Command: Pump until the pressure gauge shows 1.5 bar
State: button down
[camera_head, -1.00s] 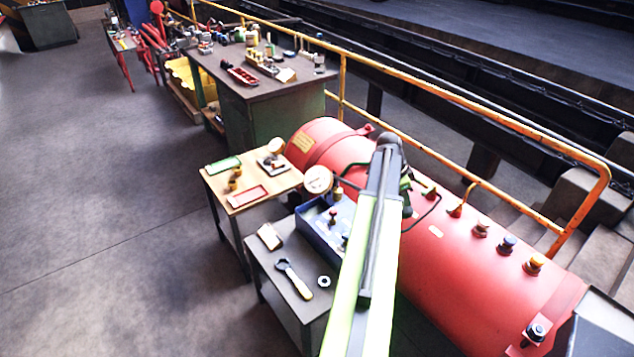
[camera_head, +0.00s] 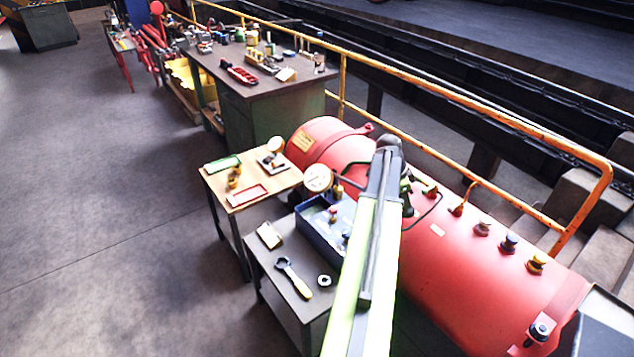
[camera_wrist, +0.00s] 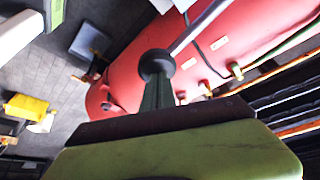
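A round white-faced pressure gauge (camera_head: 317,178) stands at the back of a blue box-shaped pump unit (camera_head: 318,233) in the head view. Its needle and figures are too small to read. The unit sits on a small dark table, with my arm crossing in front of its right side. A thin dark curved line (camera_head: 433,214) shows right of my arm, against the red tank. My gripper's fingertips cannot be made out in the head view. The wrist view shows a dark round knob on a stem, which I cannot identify, and no clear grip on anything.
The red tank (camera_head: 470,275) with several valves fills the right, beside a yellow railing (camera_head: 480,110). A wrench (camera_head: 293,277), a ring (camera_head: 324,281) and a white card (camera_head: 269,235) lie on the dark table. A wooden-topped table (camera_head: 222,191) stands behind. Floor at left is clear.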

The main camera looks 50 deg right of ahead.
notch_tip(320, 180, down, 14)
jog(key=b, duration=1.4)
notch_tip(320, 180, up, 17)
jog(key=p, duration=1.6)
jog(key=shift+f+p, duration=0.15)
jog(key=shift+p, duration=0.25)
jog(key=shift+f+b, duration=0.3)
dwell(0.5)
